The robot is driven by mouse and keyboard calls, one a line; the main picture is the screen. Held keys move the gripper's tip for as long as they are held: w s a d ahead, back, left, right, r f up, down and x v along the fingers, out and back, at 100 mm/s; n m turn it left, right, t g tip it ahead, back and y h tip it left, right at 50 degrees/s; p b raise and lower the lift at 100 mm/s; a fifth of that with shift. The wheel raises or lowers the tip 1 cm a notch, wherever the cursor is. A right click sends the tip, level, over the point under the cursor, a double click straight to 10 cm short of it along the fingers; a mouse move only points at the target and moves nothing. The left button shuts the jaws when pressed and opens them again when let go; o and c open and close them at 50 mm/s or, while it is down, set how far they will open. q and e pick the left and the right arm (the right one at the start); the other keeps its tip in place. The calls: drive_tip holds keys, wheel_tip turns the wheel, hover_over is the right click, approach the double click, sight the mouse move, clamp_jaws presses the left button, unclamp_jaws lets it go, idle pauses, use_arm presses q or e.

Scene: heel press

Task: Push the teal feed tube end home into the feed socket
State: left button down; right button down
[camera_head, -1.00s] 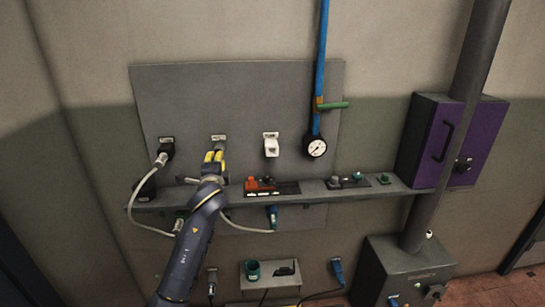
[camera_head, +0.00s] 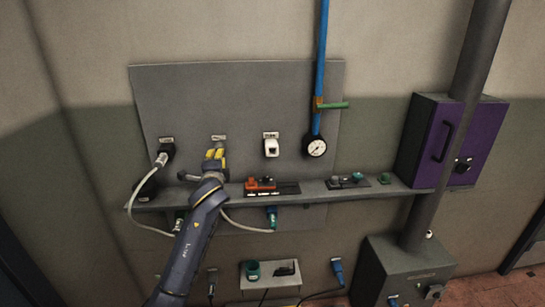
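My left gripper (camera_head: 215,154) has yellow fingertips. They are close together, just below a small label (camera_head: 219,138) on the grey panel, and cover the spot below it. I cannot see whether a tube end or socket is between them. A teal connector (camera_head: 271,215) with a pale hose (camera_head: 246,227) shows below the shelf, right of my arm. The hose runs left behind my arm. I cannot tell for sure which part is the feed tube end or the feed socket. My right gripper is not in view.
A shelf (camera_head: 320,191) with red and grey controls runs below the fingers. A white fitting (camera_head: 271,147) and a gauge (camera_head: 315,146) on a blue pipe (camera_head: 321,60) are to the right. A pale-hosed connector (camera_head: 163,157) is to the left. A purple cabinet (camera_head: 425,145) stands far right.

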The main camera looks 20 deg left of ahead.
use_arm(q)
drive_tip(key=shift+w+a, duration=0.1)
drive_tip(key=shift+w, duration=0.05)
drive_tip(key=c, duration=1.4)
unclamp_jaws()
